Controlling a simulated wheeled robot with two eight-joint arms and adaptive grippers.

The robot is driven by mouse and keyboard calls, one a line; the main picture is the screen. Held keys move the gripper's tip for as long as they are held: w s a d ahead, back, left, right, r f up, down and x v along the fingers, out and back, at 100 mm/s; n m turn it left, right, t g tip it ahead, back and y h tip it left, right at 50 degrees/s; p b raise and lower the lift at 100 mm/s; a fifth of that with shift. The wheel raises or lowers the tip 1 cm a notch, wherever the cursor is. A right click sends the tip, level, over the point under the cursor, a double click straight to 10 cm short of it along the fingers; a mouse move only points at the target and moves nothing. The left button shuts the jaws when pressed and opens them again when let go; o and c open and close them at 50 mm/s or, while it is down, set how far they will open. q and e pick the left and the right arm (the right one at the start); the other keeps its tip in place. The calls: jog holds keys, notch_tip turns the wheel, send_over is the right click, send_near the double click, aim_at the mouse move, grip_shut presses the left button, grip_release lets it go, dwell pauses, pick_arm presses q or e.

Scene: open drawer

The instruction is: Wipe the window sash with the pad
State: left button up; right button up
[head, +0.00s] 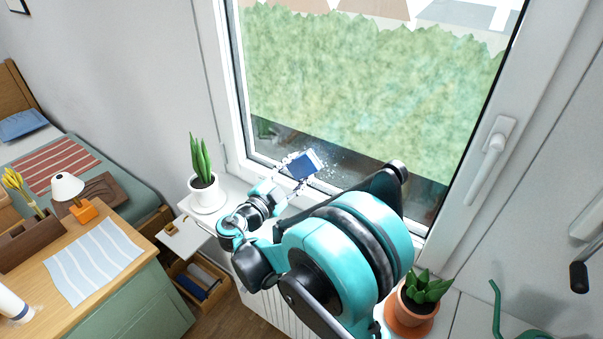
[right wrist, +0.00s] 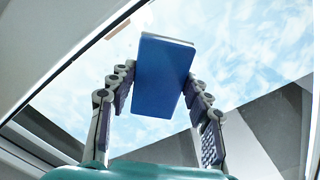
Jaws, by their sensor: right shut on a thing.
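The window sash (head: 527,100) is a white frame around a large pane, with a white handle (head: 490,155) on its right side. A blue pad with a pale face (head: 307,164) is in front of the lower left part of the pane in the head view. White specks surround it. My right gripper (head: 291,184) is shut on the pad, whose blue block also shows between the fingers in the right wrist view (right wrist: 160,85). I cannot tell whether the pad touches the glass. My right arm hides part of the lower sash. My left gripper is out of view.
A potted plant (head: 203,180) stands on the sill left of my right arm. Another plant (head: 425,287) in a terracotta pot stands at its right. A green watering can (head: 520,333) is at the bottom right. A wooden desk (head: 120,262) with a lamp is at left.

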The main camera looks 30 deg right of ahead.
aim_at(340, 173)
jog(key=shift+w+a, duration=0.3)
jog(key=shift+w, duration=0.4)
jog(key=shift+w+a, duration=0.25)
jog(key=shift+w, duration=0.4)
jog(key=shift+r+p, duration=0.65)
jog(key=shift+r, duration=0.35)
jog(key=shift+s+d, duration=0.15)
jog(key=shift+s, duration=0.1)
jog(key=shift+s+d, duration=0.4)
jog(key=shift+s, duration=0.45)
jog(key=shift+s+d, duration=0.35)
jog(key=shift+s, duration=0.5)
jog(key=shift+s+d, duration=0.35)
jog(key=shift+s, duration=0.6)
jog(key=shift+s+d, duration=0.4)
jog(key=shift+s, duration=0.6)
jog(key=shift+s+d, duration=0.35)
jog(key=shift+s, duration=0.6)
jog(key=shift+s+d, duration=0.35)
jog(key=shift+s, duration=0.4)
jog(key=shift+s+d, duration=0.3)
jog(key=shift+s, duration=0.45)
jog(key=shift+a, duration=0.1)
